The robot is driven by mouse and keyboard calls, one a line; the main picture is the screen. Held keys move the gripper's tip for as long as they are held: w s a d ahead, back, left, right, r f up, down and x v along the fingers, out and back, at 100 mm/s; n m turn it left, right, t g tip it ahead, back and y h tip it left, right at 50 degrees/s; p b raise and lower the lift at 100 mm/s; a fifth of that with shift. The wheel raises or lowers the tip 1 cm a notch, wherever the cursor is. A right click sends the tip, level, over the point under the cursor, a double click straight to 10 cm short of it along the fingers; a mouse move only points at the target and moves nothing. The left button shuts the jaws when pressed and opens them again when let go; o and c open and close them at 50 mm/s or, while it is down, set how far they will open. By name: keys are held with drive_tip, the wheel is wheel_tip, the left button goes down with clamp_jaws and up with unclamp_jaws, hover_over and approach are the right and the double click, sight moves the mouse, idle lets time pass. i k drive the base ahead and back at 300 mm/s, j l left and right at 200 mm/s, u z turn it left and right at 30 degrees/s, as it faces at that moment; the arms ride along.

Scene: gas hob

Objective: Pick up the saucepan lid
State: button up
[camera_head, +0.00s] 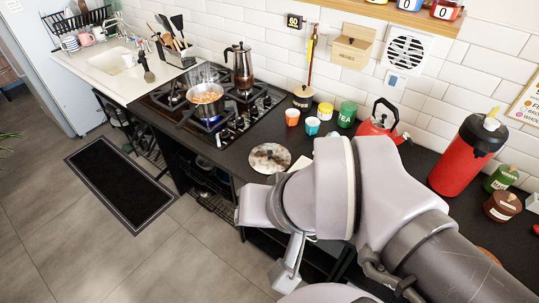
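A saucepan (206,99) with orange-brown food in it stands on the gas hob, over a lit burner, with no lid on it. A round, flat, mottled white and brown disc (269,158) lies on the dark counter to the right of the hob. It may be the saucepan lid, but I cannot tell; no handle or knob is clear on it. My pale arm fills the lower right and reaches left, close to the disc in the picture.
Small cups (312,126), a green jar (346,114) and a red kettle (379,122) stand behind the disc. A red flask (466,154) is at right. A dark mat (120,184) lies on the floor.

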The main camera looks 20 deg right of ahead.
sight(267, 158)
drive_tip(key=i+j+z, duration=0.6)
drive_tip(key=j, duration=0.15)
drive_tip(key=i+j+z, duration=0.25)
drive_tip(key=j, duration=0.2)
drive_tip(key=k+l, duration=0.05)
drive_tip(key=k, duration=0.05)
